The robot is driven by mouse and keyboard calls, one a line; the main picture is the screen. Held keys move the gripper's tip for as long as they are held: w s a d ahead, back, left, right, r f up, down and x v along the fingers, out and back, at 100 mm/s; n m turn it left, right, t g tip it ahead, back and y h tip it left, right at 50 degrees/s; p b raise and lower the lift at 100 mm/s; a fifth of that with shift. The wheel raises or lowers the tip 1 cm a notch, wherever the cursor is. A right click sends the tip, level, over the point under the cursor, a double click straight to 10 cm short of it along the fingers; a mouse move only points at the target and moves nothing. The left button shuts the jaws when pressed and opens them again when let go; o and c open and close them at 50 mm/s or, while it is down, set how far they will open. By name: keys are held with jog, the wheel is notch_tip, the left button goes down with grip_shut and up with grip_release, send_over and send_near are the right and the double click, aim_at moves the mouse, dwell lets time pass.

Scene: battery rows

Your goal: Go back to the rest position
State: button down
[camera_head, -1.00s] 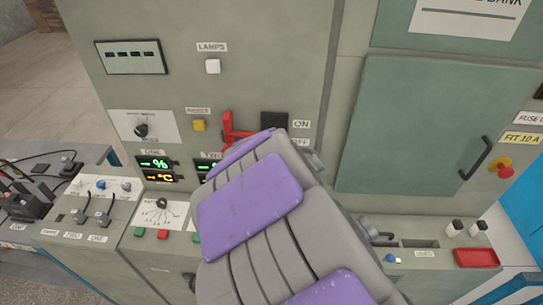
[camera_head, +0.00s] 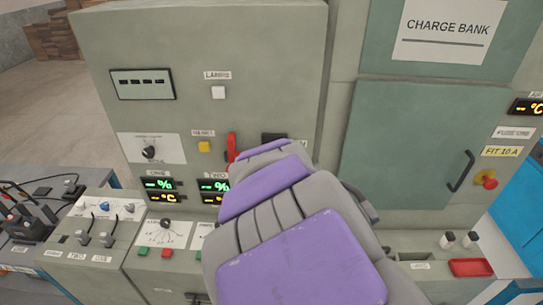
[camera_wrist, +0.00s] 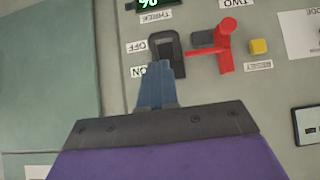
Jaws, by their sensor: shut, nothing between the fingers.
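My gripper (camera_wrist: 156,70) is shut and empty in the wrist view, its blue-grey fingers pointing at the cabinet front. Their tips overlap the lower edge of a dark switch frame (camera_wrist: 179,56) beside the ON and OFF labels, which appear upside down. I cannot tell whether they touch it. A red lever (camera_wrist: 224,48) stands right of the switch. In the head view, my purple and grey arm reaches forward across the middle and hides the gripper. The red lever (camera_head: 231,147) and dark switch (camera_head: 273,138) show partly behind the arm.
A yellow reset button (camera_head: 204,146) and white lamps button (camera_head: 218,92) are on the cabinet. A closed green door (camera_head: 400,150) with a dark handle is to the right. A red tray (camera_head: 471,267) sits at lower right. A cable-strewn bench (camera_head: 35,215) stands left.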

jog(key=s+d+f+g+b, duration=0.1)
jog(key=s+d+f+g, duration=0.25)
jog(key=s, duration=0.45)
jog(key=s+d+f+g+b, duration=0.1)
jog(key=s+d+f+g, duration=0.15)
jog(key=s+d, duration=0.4)
jog(key=s+d+f+g, duration=0.2)
jog(key=s+d+f, duration=0.15)
jog(key=s, duration=0.65)
jog(key=s+f+g+b, duration=0.1)
jog(key=s+g, duration=0.2)
jog(key=s, duration=0.7)
jog(key=shift+s+a+f, duration=0.15)
jog(key=shift+a+f, duration=0.2)
jog(key=shift+d, duration=0.1)
jog(key=shift+d, duration=0.35)
jog(key=shift+a, duration=0.3)
